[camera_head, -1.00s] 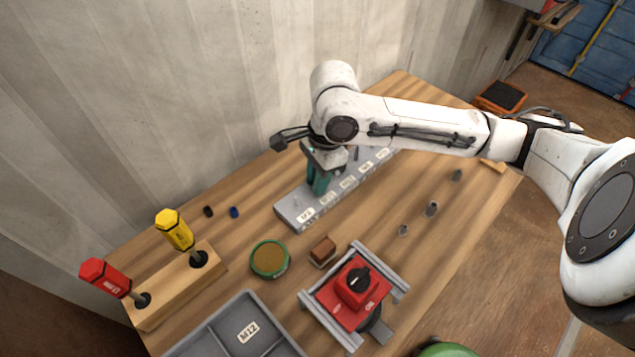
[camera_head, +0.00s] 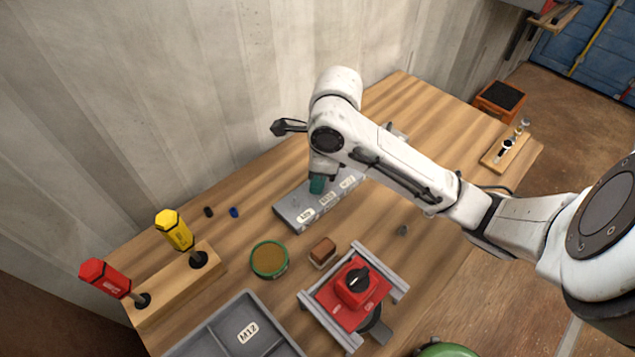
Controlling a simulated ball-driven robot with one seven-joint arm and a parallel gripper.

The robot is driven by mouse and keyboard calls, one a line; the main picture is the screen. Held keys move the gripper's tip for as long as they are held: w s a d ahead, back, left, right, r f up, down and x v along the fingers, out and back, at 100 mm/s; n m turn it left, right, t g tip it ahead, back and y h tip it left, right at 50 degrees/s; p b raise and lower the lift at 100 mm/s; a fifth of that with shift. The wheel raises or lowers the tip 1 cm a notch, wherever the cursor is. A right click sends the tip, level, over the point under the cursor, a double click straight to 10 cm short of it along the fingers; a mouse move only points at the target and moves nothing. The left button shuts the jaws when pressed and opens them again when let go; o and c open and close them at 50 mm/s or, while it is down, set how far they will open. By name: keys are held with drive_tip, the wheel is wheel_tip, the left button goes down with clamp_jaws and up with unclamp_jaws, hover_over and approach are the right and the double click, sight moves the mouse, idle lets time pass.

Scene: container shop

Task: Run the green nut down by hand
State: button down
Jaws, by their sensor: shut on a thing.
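A grey block with a row of white labels (camera_head: 290,213) lies on the wooden bench near the wall. My arm covers the far end of the block.
A red fixture with a black knob (camera_head: 356,280) stands in front, near a brown block (camera_head: 322,250) and a green-rimmed round tin (camera_head: 269,259). Yellow (camera_head: 173,229) and red (camera_head: 104,277) drivers stand in a wooden rack at left. A grey M12 tray (camera_head: 225,330) lies in front.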

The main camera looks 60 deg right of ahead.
drive_tip(key=shift+m, duration=0.3)
drive_tip(key=c, duration=1)
unclamp_jaws()
drive_tip(key=shift+c, duration=1.2)
